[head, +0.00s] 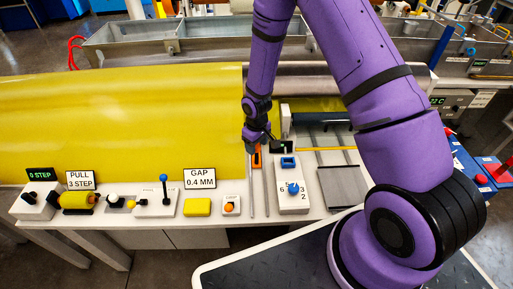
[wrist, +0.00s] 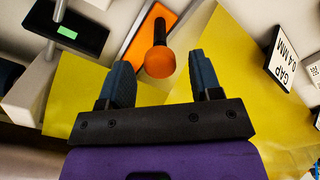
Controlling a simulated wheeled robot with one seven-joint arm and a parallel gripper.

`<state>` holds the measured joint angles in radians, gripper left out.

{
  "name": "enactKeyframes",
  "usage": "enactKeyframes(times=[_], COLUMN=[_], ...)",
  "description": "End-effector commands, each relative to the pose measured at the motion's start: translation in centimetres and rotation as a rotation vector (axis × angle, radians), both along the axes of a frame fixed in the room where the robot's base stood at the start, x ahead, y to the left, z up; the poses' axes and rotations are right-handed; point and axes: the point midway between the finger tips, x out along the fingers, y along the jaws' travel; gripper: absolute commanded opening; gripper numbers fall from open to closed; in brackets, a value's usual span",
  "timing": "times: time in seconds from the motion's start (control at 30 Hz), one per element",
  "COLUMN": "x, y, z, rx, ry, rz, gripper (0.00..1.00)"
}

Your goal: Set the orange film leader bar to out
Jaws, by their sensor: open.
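The orange film leader bar shows in the wrist view as a round orange knob (wrist: 159,64) on a short dark stem, rising from an orange plate (wrist: 139,38). In the head view only the orange plate (head: 257,158) shows clearly, beside the yellow film; the knob is hidden by my gripper. My gripper (head: 254,141) is above that plate, pointing down. In the wrist view my gripper (wrist: 159,75) is open, with the knob between and slightly beyond the two fingertips. I cannot tell whether either finger touches it.
A yellow film sheet (head: 120,110) lies left of my gripper. A blue plate (head: 288,162) and a blue dial box (head: 292,195) stand close on the right. Metal rods (head: 266,190) run in front. The GAP sign (head: 199,179), a yellow block (head: 197,207) and other controls line the front.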

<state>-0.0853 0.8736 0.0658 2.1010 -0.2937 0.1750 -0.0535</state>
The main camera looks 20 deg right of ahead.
Motion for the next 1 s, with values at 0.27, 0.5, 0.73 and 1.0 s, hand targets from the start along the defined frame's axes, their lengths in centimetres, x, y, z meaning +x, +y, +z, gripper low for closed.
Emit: enactKeyframes(times=[0.27, 0.5, 0.73, 1.0], x=[0.0, 0.0, 0.0, 0.1], y=[0.0, 0.0, 0.0, 0.1], z=[-1.8, -1.9, -1.9, -1.9], rx=[0.0, 0.0, 0.0, 0.0], ry=[0.0, 0.0, 0.0, 0.0], rz=[0.001, 0.001, 0.001, 0.001], gripper=[0.58, 0.58, 0.13, 0.0])
